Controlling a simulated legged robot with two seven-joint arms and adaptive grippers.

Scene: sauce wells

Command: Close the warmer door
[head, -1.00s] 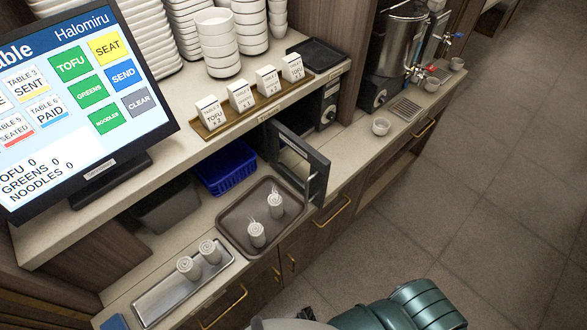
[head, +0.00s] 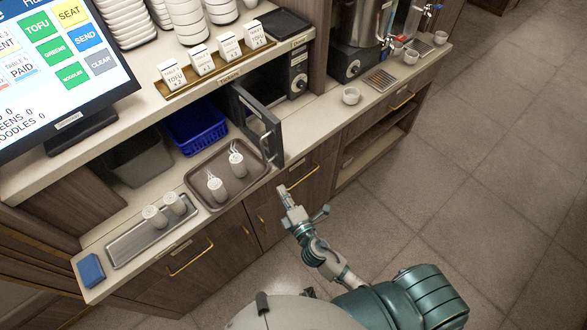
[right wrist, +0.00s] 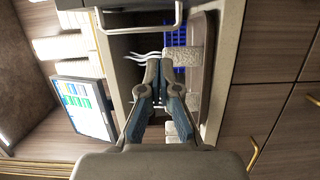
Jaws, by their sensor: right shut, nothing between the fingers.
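The warmer (head: 297,72) stands under the upper shelf, a dark box with a control panel and knob. Its door (head: 243,107) is swung open and sticks out over the counter towards the front edge, with a handle (head: 267,147) on it. My right gripper (head: 284,190) is shut and empty, in front of the counter and just below the door's free edge, apart from it. In the right wrist view the shut fingertips (right wrist: 160,62) are below the pale door handle (right wrist: 180,18). My left gripper is not in view.
A brown tray (head: 196,188) with two white rolled towels lies beside the door. A metal tray (head: 124,254) with two more, a blue bin (head: 192,133) and a blue block (head: 91,270) are on the lower counter. A small cup (head: 351,96) stands to the right.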

